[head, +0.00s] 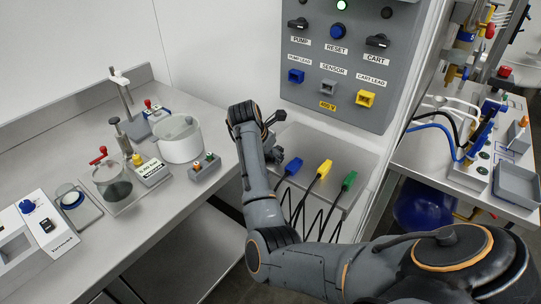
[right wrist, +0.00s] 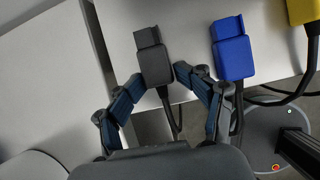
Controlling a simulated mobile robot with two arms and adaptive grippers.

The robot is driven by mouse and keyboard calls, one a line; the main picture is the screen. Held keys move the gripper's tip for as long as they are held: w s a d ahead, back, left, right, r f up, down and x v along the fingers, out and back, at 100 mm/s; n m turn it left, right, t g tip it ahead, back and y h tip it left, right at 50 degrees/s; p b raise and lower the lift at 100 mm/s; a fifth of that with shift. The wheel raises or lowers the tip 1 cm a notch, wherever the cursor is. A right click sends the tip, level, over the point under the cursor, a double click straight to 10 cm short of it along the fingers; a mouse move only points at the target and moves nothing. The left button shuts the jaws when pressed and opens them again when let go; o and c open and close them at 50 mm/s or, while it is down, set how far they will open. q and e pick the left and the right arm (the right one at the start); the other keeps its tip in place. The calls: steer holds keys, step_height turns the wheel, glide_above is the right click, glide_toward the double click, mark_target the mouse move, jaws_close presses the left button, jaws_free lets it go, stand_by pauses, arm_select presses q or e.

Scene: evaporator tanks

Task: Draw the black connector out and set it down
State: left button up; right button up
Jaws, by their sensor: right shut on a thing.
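The black connector (right wrist: 153,58) is a dark grey-black plug with a stepped tip and a cable running from its lower end in the right wrist view. My right gripper (right wrist: 157,80) has a finger on each side of it and is shut on its body. In the head view my right gripper (head: 272,135) is at the left end of the pale tray (head: 315,140) under the control panel, and my arm hides most of the connector there. I cannot tell whether the connector is clear of the tray. My left gripper is not in view.
Blue (head: 293,167), yellow (head: 325,168) and green (head: 349,180) connectors with black cables lie to the right. The panel (head: 345,60) has blue, grey and yellow sockets. The left bench holds a white pot (head: 180,145) and a small switch box (head: 204,167).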

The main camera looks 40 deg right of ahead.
steer(key=v, duration=1.2)
